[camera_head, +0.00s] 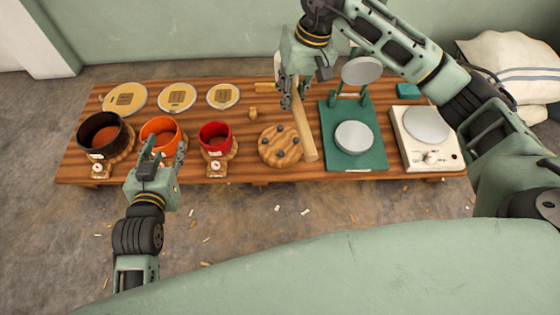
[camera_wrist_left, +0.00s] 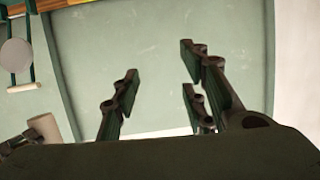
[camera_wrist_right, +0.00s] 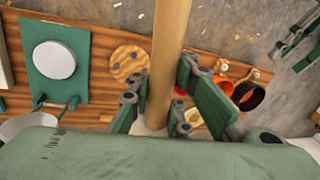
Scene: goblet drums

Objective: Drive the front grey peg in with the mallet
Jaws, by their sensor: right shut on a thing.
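My right gripper (camera_head: 290,100) is shut on the mallet's wooden handle (camera_head: 304,130), which slants down past the right side of the round wooden peg board (camera_head: 281,158). The handle (camera_wrist_right: 168,60) also shows between the fingers in the right wrist view; I cannot clearly make out the mallet's head. The board carries several dark grey pegs; I cannot tell how far each stands out. In the right wrist view the board (camera_wrist_right: 128,60) is beside the handle. My left gripper (camera_head: 160,152) is open and empty, in front of the orange drum shell (camera_head: 161,125).
A dark pot (camera_head: 101,132) and a red pot (camera_head: 214,136) stand left of the board. Three round discs (camera_head: 177,97) lie behind them. A green stand (camera_head: 368,159) and a white scale (camera_head: 440,151) are to the right. The table's front edge is close to the board.

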